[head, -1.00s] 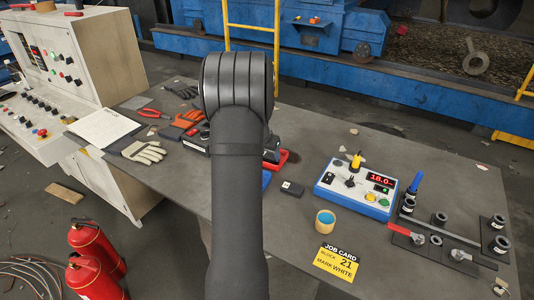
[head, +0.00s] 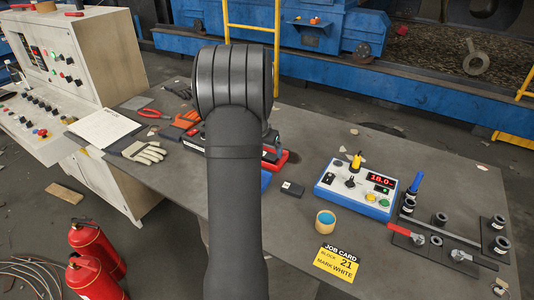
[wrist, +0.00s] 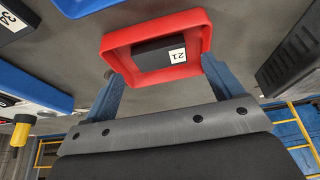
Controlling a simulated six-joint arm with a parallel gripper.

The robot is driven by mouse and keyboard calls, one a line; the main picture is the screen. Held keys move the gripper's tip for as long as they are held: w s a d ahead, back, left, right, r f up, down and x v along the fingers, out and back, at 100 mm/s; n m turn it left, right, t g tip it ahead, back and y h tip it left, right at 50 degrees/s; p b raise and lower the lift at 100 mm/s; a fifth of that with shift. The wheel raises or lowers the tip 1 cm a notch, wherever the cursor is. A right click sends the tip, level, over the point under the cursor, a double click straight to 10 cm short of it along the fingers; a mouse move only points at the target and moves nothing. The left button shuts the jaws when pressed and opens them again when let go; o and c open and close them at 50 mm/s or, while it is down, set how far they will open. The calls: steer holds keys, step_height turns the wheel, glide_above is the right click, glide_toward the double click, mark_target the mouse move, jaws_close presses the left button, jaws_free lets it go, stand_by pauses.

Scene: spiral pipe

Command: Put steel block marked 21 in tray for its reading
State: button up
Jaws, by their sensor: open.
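The steel block marked 21 (wrist: 160,53) is dark with a white label and lies inside the red tray (wrist: 122,38) in the wrist view. My gripper (wrist: 162,80) is open, its two blue fingers apart at the near side of that tray, with nothing held between them. In the head view my arm covers the gripper and most of the red tray (head: 288,157). A blue tray (wrist: 85,8) is at the top of the wrist view. The meter box (head: 355,188) reads about 18.0. The yellow job card (head: 337,264) says block 21, mark white.
Another dark block, marked 34 (wrist: 12,22), lies on the table; a dark block also shows in the head view (head: 293,188). A cup of blue (head: 325,221) stands near the job card. Gloves (head: 145,152) lie left.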

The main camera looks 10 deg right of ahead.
steer(key=v, duration=0.8)
steer(key=shift+a+r, duration=0.2)
steer(key=shift+r, duration=0.15)
steer(key=shift+s, duration=0.15)
steer(key=x, duration=1.1)
steer(key=shift+d+f, duration=0.2)
steer(key=shift+f, duration=0.1)
steer(key=shift+w+r, duration=0.1)
steer(key=shift+w, duration=0.15)
steer(key=shift+s+r, duration=0.1)
steer(key=shift+r, duration=1.6)
steer(key=shift+f, duration=0.1)
